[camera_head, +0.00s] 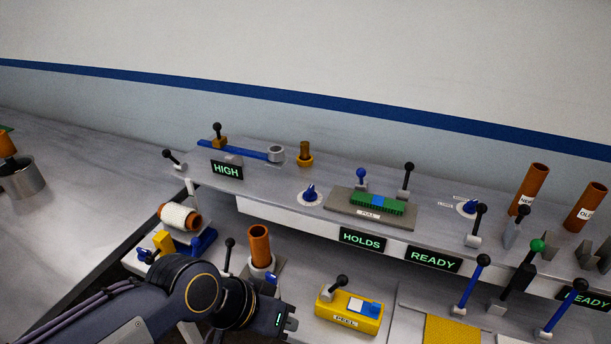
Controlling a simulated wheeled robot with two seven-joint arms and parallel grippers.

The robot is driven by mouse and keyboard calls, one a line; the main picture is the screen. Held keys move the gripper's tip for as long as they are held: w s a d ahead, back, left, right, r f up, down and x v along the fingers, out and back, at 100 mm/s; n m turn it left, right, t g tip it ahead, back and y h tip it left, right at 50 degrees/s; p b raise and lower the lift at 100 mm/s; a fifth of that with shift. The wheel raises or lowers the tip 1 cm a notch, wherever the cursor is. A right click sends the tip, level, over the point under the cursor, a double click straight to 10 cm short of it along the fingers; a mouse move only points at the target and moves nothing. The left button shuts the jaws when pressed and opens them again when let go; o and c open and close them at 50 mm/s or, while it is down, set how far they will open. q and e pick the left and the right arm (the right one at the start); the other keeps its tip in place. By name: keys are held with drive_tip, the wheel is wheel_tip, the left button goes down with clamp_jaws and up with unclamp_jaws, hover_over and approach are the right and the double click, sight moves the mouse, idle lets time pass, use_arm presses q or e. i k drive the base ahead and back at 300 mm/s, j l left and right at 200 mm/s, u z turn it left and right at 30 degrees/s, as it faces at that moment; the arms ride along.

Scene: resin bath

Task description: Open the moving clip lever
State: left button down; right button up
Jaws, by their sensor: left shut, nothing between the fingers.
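Several black-knobbed levers stand on the bench, and no label shows which one is the moving clip lever. One lever (217,131) stands at the back on a brown block by a blue bar (240,149). Another lever (407,180) stands beside the grey plate that carries a green strip (377,203). A third lever (229,255) stands just behind my left arm. My left gripper (288,319) is low in the middle, between a brown tube (260,246) and a yellow box (349,312). It is shut and holds nothing. My right gripper is out of view.
A spool of white thread (180,217) sits at left. Lit signs read HIGH (227,170), HOLDS (362,241) and READY (433,258). The grey surface at far left (80,210) is mostly clear.

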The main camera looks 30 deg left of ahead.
sight(361, 173)
drive_tip(key=u, duration=0.7)
drive_tip(key=i+j+z, duration=0.15)
drive_tip(key=j+z, duration=0.3)
drive_tip(key=i+j+z, duration=0.1)
drive_tip(key=j+z, duration=0.15)
drive_tip(key=z, duration=0.2)
